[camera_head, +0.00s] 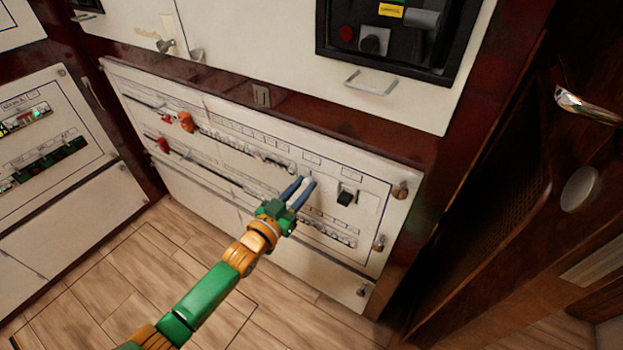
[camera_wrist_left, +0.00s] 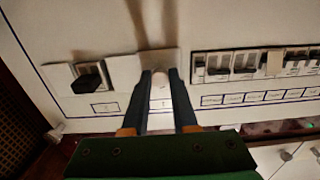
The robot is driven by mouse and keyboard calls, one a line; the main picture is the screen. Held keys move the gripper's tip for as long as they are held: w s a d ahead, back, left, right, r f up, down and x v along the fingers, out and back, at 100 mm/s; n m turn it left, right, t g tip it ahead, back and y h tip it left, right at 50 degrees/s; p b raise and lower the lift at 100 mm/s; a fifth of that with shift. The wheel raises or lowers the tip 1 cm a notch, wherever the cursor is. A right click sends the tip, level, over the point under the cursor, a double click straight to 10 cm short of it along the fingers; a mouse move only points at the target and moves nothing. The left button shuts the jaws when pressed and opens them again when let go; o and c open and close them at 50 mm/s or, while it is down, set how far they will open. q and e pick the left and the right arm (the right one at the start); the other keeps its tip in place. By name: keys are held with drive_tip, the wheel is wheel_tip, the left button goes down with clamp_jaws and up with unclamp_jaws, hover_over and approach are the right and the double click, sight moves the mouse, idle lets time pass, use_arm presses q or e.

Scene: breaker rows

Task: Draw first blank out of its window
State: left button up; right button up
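My left gripper (camera_head: 304,183) reaches the upper breaker row on the white panel (camera_head: 230,205). In the left wrist view my left gripper (camera_wrist_left: 160,74) has its two dark fingers apart, with a small pale blank (camera_wrist_left: 160,78) between the tips. The fingertips are at the panel face; I cannot tell whether they press on the blank. The blank seems still at its place in the row. A wider pale plate (camera_wrist_left: 122,72) lies just left of the fingers. My right gripper is not in view.
A black switch (camera_wrist_left: 88,80) stands left of the fingers; it also shows in the head view (camera_head: 345,197). Several breakers (camera_wrist_left: 240,66) sit to the right, with a beige piece (camera_wrist_left: 273,64) among them. A metal handle (camera_head: 370,84) juts out above the panel.

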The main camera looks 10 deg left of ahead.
use_arm(q)
clamp_jaws()
drive_tip(key=shift+r, duration=0.1)
drive_tip(key=shift+s+a+p, duration=0.15)
drive_tip(key=shift+s+p, duration=0.2)
drive_tip(key=shift+p, duration=0.2)
drive_tip(key=shift+p+v, duration=0.8)
drive_tip(key=shift+v, duration=0.6)
drive_tip(key=shift+s+p, duration=0.3)
drive_tip(key=p, duration=0.3)
approach(305, 185)
drive_tip(key=s, duration=0.1)
drive_tip(key=shift+s+a+r, duration=0.1)
drive_tip(key=shift+s+a, duration=0.05)
drive_tip(key=shift+a, duration=0.15)
